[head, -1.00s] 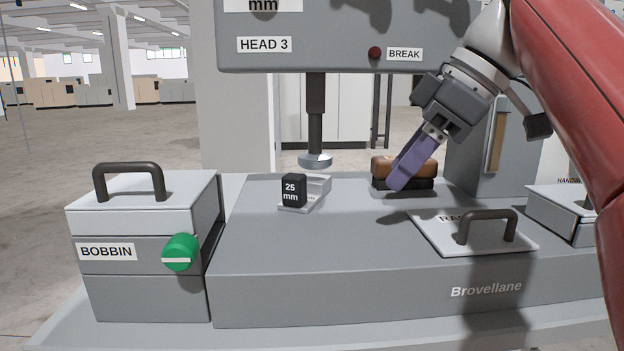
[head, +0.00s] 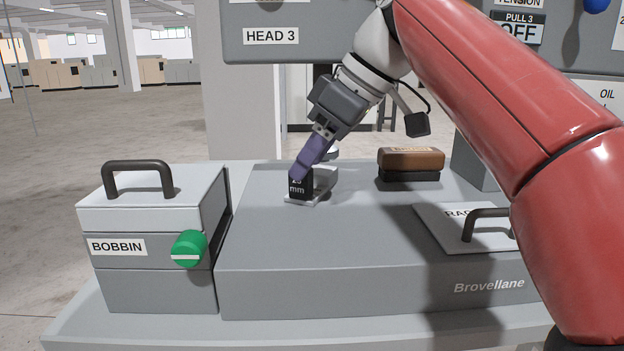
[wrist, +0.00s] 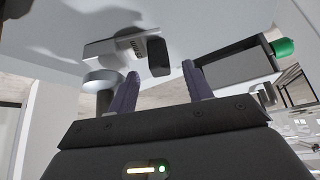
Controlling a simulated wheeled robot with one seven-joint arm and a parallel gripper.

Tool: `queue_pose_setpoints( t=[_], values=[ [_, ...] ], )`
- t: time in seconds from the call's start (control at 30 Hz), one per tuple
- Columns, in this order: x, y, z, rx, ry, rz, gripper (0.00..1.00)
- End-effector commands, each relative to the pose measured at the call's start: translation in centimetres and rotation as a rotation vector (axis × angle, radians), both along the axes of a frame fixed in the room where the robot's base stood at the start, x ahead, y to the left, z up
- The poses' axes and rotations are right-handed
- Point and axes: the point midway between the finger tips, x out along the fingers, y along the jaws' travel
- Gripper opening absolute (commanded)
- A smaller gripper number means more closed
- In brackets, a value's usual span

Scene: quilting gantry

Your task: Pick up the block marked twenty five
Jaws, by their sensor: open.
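The black block marked 25 mm (head: 299,187) stands on a small light-grey holder (head: 322,190) on the grey machine bed. My gripper (head: 298,173) is at the block in the head view, its purple fingers covering the block's top and part of its label. In the wrist view the two purple fingers (wrist: 161,80) are apart with nothing between them. The dark block (wrist: 158,56) lies just beyond the fingertips there, beside the pale holder (wrist: 112,48). I cannot tell whether a finger touches the block.
A round presser foot (wrist: 100,80) on its post is close to the fingers. A BOBBIN box (head: 150,245) with a handle and green knob stands left. A brown-topped brush (head: 410,160) and a handled plate (head: 450,230) lie right. The front middle bed is clear.

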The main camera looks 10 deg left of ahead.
Motion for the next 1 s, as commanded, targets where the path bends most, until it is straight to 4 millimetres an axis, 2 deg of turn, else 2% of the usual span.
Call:
queue_pose_setpoints(
  t=[0.1,0.2,0.5,0.87,1.0],
  values=[
    [0.1,1.0,-2.0,-0.001,0.001,0.001,0.5],
    [0.2,1.6,-2.8,-0.001,0.0,0.0,0.5],
    [0.3,1.8,-3.0,-0.001,-0.001,-0.001,0.49],
    [0.3,1.8,-3.0,-0.001,-0.001,-0.001,0.02],
    [0.2,1.8,-2.9,0.0,-0.002,0.0,0.0]
  ],
)
